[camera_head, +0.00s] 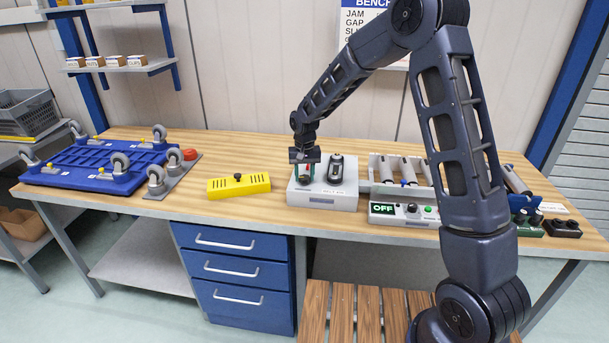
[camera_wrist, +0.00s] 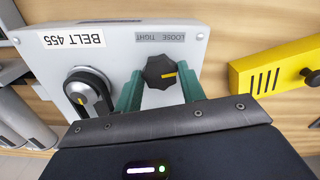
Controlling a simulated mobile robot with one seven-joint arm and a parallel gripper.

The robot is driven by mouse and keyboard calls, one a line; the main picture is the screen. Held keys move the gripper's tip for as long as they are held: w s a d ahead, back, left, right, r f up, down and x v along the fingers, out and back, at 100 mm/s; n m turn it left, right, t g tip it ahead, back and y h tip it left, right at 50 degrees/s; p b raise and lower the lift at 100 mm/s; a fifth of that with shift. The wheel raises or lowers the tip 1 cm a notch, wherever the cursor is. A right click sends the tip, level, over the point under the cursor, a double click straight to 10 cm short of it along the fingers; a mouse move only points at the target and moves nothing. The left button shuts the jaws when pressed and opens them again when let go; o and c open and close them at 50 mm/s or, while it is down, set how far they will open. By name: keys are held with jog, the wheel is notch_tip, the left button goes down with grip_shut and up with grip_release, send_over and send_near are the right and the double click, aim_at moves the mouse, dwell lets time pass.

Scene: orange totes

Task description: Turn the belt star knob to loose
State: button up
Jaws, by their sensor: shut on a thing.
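The belt unit is a pale box (camera_head: 325,202) on the bench; its top face (camera_wrist: 215,30) fills much of the wrist view, with a "BELT 455" label. The black star knob (camera_wrist: 160,72) has a yellow pointer line that lies nearly level, slightly tilted, toward the right in the wrist view. A grey label (camera_wrist: 160,37) reading LOOSE and TIGHT is beside it. My gripper (camera_head: 305,170) is over the box, pointing down. In the wrist view its green fingers (camera_wrist: 161,90) are shut on the knob from both sides.
A yellow box with a black knob (camera_head: 239,186) is to the left. A roller unit with an OFF display (camera_head: 383,209) is to the right. A blue wheeled frame (camera_head: 85,170) lies far left.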

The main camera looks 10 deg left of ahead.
aim_at(305, 177)
jog(key=n, duration=0.7)
jog(key=shift+w, duration=0.1)
jog(key=n, duration=0.4)
jog(key=shift+r, duration=0.1)
jog(key=shift+n, duration=2.2)
jog(key=o, duration=0.9)
jog(key=shift+o, duration=0.2)
notch_tip(305, 177, up, 11)
